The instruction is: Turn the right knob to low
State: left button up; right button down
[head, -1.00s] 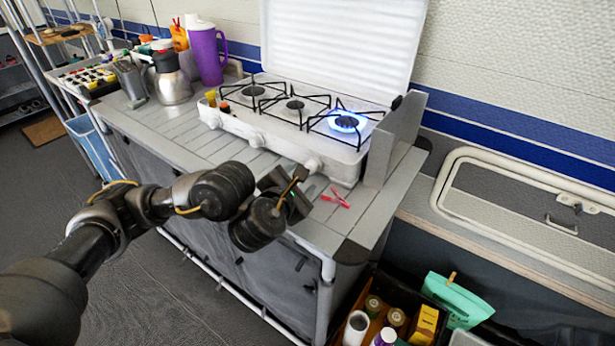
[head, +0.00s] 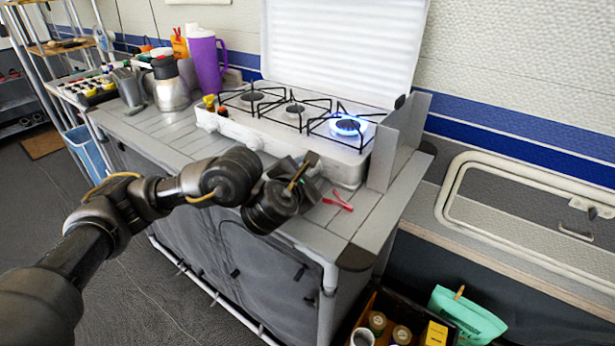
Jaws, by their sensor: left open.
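A white camping stove (head: 345,168) with three burners stands on the grey counter, its lid raised behind it. The right burner (head: 347,127) is lit with a blue flame. The middle knob (head: 255,142) shows on the stove's front. The right knob is hidden behind my left gripper, so its setting cannot be read. My left gripper (head: 302,172) is open at the front right of the stove, in front of where the right knob sits. Whether its fingers touch the knob cannot be told. My right gripper is not in view.
Red tongs or a clip (head: 338,201) lie on the counter (head: 330,240) right of my gripper. A grey side panel (head: 398,140) stands at the stove's right end. A purple jug (head: 205,62) and a steel flask (head: 170,88) stand to the left. A crate with jars is below right.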

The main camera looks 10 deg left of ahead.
pick_arm(q)
jog(key=c, duration=1)
jog(key=shift+o, duration=0.2)
